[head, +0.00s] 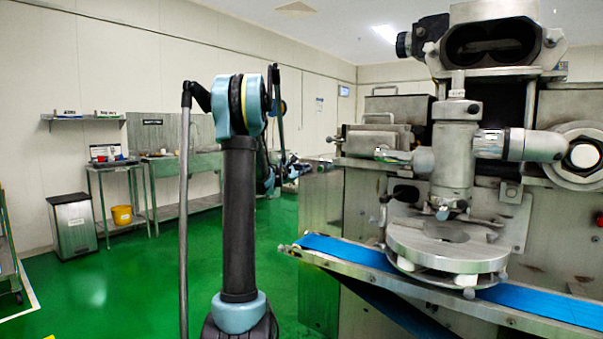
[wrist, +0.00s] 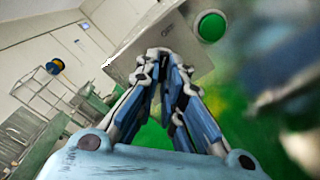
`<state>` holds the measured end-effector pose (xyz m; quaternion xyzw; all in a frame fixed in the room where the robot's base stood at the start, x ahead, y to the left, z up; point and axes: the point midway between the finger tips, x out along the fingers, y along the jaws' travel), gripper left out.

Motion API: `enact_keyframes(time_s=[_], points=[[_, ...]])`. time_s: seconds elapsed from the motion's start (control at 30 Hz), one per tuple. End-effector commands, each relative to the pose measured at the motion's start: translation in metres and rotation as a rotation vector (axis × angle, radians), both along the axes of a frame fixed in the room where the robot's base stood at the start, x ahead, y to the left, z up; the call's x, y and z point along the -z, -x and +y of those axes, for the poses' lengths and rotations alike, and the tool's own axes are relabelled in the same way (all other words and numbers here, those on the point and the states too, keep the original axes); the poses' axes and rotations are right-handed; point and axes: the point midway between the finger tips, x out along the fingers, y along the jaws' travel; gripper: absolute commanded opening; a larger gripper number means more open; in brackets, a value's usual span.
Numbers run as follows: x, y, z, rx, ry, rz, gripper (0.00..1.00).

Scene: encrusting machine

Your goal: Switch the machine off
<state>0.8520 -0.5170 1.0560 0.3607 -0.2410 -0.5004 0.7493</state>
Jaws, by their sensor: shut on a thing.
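The encrusting machine (head: 318,215) is a large steel body at the right in the head view, with a round metal plate (head: 410,240) above a blue belt (head: 540,303). In the wrist view, a tilted metal panel (wrist: 193,62) with small dark lettering and a round green button (wrist: 211,26) is just beyond my gripper (wrist: 166,58). Its fingers converge in front of the panel, left of the green button and apart from it in the picture. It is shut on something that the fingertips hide. In the head view my arm hides most of the gripper.
A cart (head: 8,245) is at the far left edge. The green floor (head: 130,285) is clear between them and the machine.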

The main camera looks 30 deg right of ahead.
Motion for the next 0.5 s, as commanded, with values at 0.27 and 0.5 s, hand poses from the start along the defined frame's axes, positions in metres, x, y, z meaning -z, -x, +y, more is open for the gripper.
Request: enact_keyframes(time_s=[0.27,0.5], points=[[0.0014,-0.0004,0.0005,-0.002,0.013,0.035,0.00],[0.0012,-0.0003,0.0003,-0.002,0.014,0.037,0.00]])
